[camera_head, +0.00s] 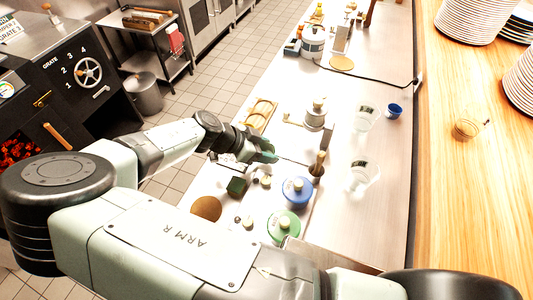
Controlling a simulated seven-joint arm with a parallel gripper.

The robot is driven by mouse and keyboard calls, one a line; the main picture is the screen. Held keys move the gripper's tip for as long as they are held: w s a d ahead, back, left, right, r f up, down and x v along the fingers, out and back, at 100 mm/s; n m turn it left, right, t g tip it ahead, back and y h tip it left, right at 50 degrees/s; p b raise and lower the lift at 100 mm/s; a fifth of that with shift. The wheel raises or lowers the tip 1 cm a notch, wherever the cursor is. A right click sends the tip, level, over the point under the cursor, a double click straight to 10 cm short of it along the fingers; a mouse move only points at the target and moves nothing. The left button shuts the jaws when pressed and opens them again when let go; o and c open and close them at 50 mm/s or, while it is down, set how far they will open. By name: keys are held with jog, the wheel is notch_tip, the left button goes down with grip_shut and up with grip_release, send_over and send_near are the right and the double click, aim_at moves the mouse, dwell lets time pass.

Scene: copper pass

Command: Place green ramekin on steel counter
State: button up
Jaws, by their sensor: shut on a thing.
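The green ramekin (265,156) shows as a small dark teal-green shape at the end of my arm, partly hidden by the fingers. My gripper (262,147) is shut on it, over the left part of the steel counter (390,165). The ramekin appears to be held above the counter, but I cannot tell how high or whether it touches anything. The steel counter runs from the bottom of the view to the top, left of a wooden ledge.
Below the gripper are a dark green block (237,186), a blue-lidded pot (297,191) and a green-lidded pot (283,225). Clear glasses (366,117) and a blue cup (393,110) stand to the right. Bare counter shows around them. Stacked plates (473,15) sit on the wooden ledge (465,200).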

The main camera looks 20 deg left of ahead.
jog(key=shift+f, duration=1.45)
jog(key=shift+f, duration=0.1)
jog(key=o, duration=0.8)
jog(key=v, duration=1.2)
jog(key=shift+w, duration=0.1)
